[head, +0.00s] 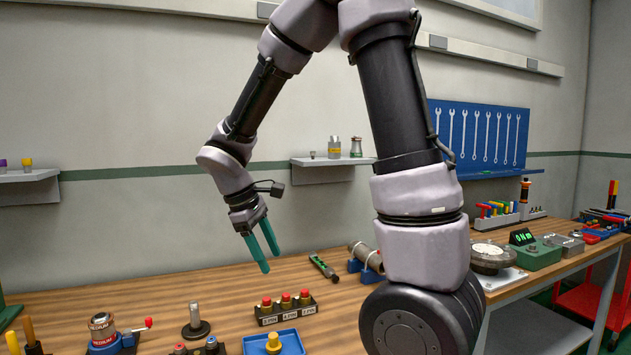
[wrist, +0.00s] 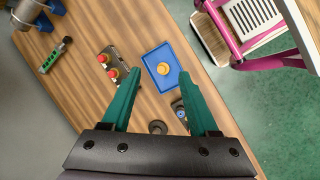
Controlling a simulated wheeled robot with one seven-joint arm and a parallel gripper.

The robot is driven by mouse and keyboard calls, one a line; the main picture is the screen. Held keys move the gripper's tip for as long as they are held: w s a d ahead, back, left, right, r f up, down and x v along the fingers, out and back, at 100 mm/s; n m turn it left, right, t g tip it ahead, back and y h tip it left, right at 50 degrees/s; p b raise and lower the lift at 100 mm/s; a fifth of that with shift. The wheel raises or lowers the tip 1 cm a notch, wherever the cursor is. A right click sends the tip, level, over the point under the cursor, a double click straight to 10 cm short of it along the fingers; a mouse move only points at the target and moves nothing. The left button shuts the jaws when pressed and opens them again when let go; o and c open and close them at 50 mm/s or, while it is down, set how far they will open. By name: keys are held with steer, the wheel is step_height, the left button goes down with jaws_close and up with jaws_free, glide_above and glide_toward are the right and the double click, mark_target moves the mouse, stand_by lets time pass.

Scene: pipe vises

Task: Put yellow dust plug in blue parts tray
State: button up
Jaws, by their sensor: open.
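The yellow dust plug (head: 273,341) stands inside the blue parts tray (head: 296,342) at the front of the bench. In the wrist view the plug (wrist: 163,69) sits near the middle of the tray (wrist: 151,57), which shows between my fingers. My gripper (head: 271,264) has its two green fingers apart with nothing between them. It is in the air above the bench, above and behind the tray in the head view. In the wrist view the fingertips (wrist: 159,76) point toward the tray from well above it.
A rack of red-topped plugs (head: 286,307) stands just behind the tray. A dark-based post (head: 195,322) and a gauge with a red handle (head: 103,331) stand left of it. A pipe in a blue vise (head: 366,257) lies farther back. Bare wood shows behind the rack.

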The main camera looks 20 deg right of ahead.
steer(key=s+d+r+m+t+y, duration=0.3)
steer(key=s+r+m, duration=0.2)
steer(key=r+m, duration=0.2)
steer(key=s+d+r+m+t+y, duration=0.3)
steer(key=s+d+r+m+t, duration=0.1)
steer(key=r, duration=0.6)
steer(key=s+m, duration=0.1)
steer(key=m, duration=0.1)
steer(key=shift+d+m, duration=0.15)
steer(key=shift+m, duration=0.25)
